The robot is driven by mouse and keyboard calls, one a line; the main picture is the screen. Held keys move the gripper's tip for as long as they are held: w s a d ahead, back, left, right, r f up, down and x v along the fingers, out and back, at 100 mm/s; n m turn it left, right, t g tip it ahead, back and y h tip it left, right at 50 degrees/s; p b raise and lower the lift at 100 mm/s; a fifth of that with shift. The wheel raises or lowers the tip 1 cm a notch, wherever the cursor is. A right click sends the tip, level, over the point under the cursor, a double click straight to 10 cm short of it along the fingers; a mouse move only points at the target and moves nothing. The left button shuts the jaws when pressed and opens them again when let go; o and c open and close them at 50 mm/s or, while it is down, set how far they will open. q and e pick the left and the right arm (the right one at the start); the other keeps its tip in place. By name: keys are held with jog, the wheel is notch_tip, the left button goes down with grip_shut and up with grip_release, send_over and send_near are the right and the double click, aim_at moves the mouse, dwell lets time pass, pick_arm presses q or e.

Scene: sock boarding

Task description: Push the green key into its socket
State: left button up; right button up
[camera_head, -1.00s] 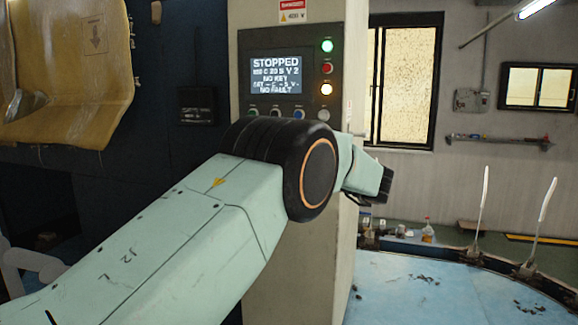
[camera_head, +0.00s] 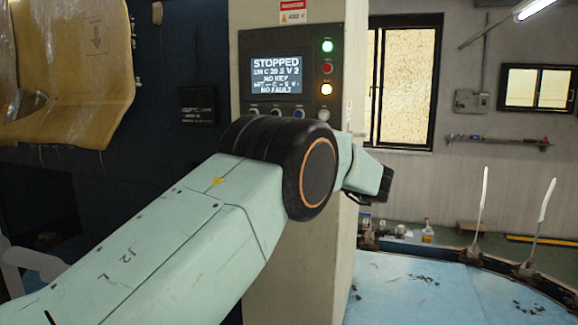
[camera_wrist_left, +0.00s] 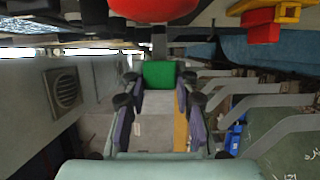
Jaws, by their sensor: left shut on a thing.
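In the left wrist view the green key (camera_wrist_left: 159,75) is a green block held between the fingertips of my left gripper (camera_wrist_left: 160,88). The gripper is shut on it. I cannot make out the key's socket in either view. A narrow dark part stands just beyond the key, and I cannot tell whether they touch. In the head view my left arm reaches across the front of the cabinet, and its fingers and the key cannot be made out there. My right gripper is in neither view.
The cabinet's screen (camera_head: 276,76) reads STOPPED and NO KEY. In the wrist view a large red round part (camera_wrist_left: 155,9) and a yellow-and-red part (camera_wrist_left: 265,20) are near the gripper.

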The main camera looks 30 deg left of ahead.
pick_arm(q)
jog(key=shift+w+f, duration=0.15)
jog(key=shift+w, duration=0.1)
jog(key=shift+s+r, duration=0.2)
jog(key=shift+s, duration=0.1)
jog(key=shift+w+f, duration=0.15)
jog(key=shift+w, duration=0.1)
dwell(0.4)
jog(key=shift+w+a, duration=0.15)
jog(key=shift+w, duration=0.4)
jog(key=shift+p, duration=0.35)
